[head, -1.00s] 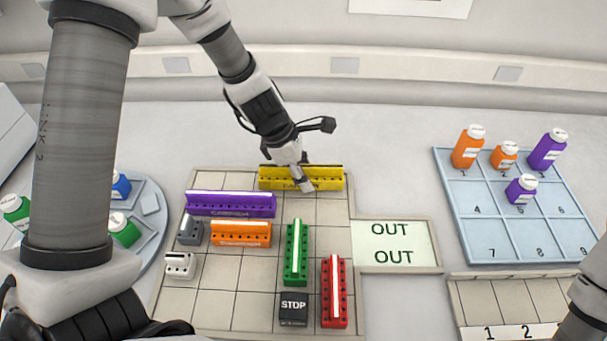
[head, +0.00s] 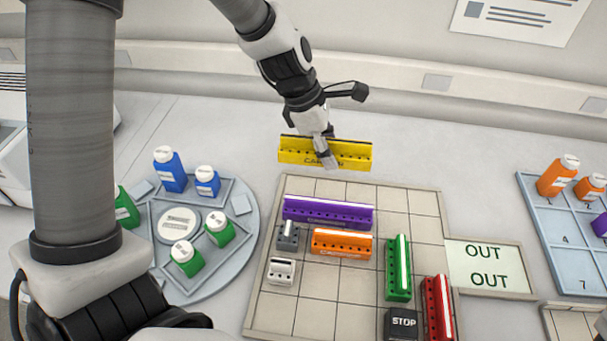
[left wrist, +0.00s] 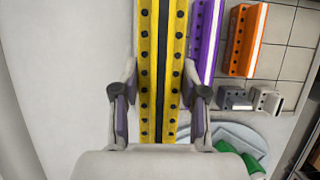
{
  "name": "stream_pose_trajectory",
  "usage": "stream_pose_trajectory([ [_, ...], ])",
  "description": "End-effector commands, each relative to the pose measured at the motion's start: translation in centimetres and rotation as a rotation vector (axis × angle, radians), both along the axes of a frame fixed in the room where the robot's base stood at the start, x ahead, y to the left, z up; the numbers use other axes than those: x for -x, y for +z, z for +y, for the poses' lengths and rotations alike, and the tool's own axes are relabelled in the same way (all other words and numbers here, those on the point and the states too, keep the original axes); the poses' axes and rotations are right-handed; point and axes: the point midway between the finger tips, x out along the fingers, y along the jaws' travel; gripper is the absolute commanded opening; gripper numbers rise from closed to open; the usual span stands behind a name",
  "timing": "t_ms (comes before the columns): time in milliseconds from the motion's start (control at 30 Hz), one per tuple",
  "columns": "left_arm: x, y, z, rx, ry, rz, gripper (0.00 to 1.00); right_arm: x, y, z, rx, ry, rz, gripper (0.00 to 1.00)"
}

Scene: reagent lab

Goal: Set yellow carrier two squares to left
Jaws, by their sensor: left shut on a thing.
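The yellow carrier (head: 300,152) is long, with a row of holes, and shows in the head view at the grid board's back edge, over its left and middle columns. It appears raised, with the board's bare back row (head: 365,192) in front of it. My left gripper (head: 325,150) is shut on its middle from above. In the left wrist view the carrier (left wrist: 148,60) runs lengthwise between the two fingers (left wrist: 160,105). Its underside is hidden. My right gripper is out of view.
A purple carrier (head: 328,212) lies just in front, with an orange carrier (head: 341,243), grey block (head: 289,237) and white block (head: 281,271) beyond it. Green (head: 398,270) and red (head: 437,310) carriers stand lengthwise at right. A round bottle tray (head: 160,262) is at left.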

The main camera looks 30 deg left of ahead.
Motion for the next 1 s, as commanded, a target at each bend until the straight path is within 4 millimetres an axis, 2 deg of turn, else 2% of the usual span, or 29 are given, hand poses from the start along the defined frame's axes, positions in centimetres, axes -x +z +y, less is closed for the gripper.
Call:
stream_pose_trajectory([
  [200, 0.0, -5.0, -0.1, -0.001, 0.002, 0.005, 0.0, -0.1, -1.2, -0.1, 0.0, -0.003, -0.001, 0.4],
  [467, -0.1, -9.3, -0.1, 0.0, 0.002, 0.004, 0.0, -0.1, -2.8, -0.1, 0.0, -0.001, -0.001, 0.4],
  [867, -0.1, -9.9, -0.1, 0.0, 0.001, 0.002, 0.0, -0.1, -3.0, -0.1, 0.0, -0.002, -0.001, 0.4],
  [900, -0.1, -9.9, -0.1, 0.0, 0.001, 0.002, 0.5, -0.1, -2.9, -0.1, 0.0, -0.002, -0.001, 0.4],
  [967, -0.1, -9.8, -0.1, 0.0, 0.001, 0.002, 0.68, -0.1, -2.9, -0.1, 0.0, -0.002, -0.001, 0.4],
  [1000, -0.1, -9.8, -0.1, 0.0, 0.001, 0.002, 0.68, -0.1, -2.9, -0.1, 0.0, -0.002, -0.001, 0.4],
])
